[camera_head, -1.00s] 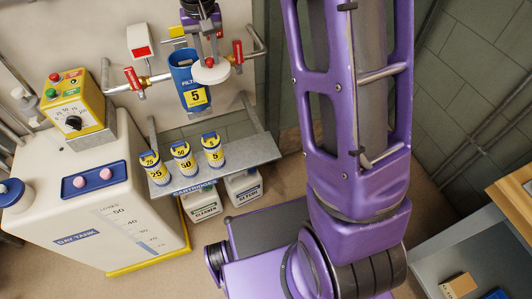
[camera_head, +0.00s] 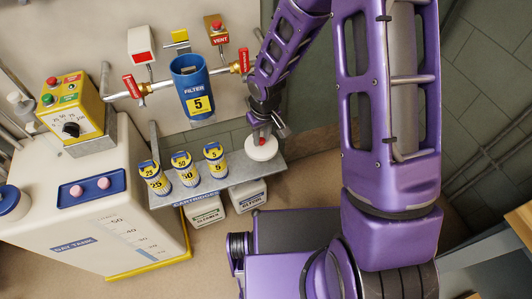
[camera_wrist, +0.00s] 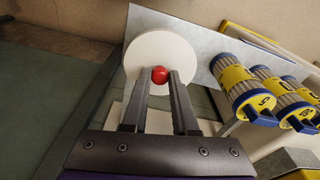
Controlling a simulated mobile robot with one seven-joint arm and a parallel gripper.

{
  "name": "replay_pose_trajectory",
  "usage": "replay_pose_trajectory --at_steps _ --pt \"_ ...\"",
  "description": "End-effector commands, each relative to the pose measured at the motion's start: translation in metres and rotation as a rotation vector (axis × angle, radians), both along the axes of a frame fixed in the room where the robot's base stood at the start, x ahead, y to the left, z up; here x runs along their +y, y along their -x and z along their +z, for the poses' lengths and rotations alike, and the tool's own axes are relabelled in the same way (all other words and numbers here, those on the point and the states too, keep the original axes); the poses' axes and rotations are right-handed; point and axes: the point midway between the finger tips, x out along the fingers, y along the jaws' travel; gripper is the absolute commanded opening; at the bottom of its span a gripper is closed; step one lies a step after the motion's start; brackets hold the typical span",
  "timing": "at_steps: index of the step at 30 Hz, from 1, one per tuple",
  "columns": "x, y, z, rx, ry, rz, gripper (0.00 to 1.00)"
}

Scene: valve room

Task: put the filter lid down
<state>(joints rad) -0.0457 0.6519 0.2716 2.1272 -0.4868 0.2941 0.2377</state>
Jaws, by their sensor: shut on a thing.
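The filter lid is a white disc (camera_head: 264,152) with a red knob, and it also shows in the wrist view (camera_wrist: 165,48). My gripper (camera_head: 262,137) is shut on the lid's red knob (camera_wrist: 159,75), which sits between the two fingertips in the wrist view. The lid is at the bare right end of the grey cartridge shelf (camera_head: 225,180). I cannot tell whether it touches the shelf. The blue filter housing (camera_head: 190,85), marked 5, stands up on the left with its top open.
Several cartridges stand in a row on the shelf, left of the lid; the nearest is marked 5 (camera_head: 215,162). White jugs (camera_head: 246,195) stand below the shelf. Red-handled valves flank the housing. A white day tank (camera_head: 85,205) with a yellow control box is at the left.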

Motion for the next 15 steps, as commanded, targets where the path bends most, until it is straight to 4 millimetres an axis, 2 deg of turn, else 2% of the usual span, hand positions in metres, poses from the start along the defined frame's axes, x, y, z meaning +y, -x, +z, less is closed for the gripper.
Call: replay_pose_trajectory --at_steps 1,3,11,15 --pt "0.000 0.000 -0.015 0.003 0.001 0.001 0.00" --pt "0.000 0.000 -0.025 0.002 0.001 0.000 0.00" --pt "0.000 -0.001 -0.047 0.001 0.001 -0.002 0.00" --pt "0.000 0.000 -0.068 0.001 0.002 -0.001 0.00"
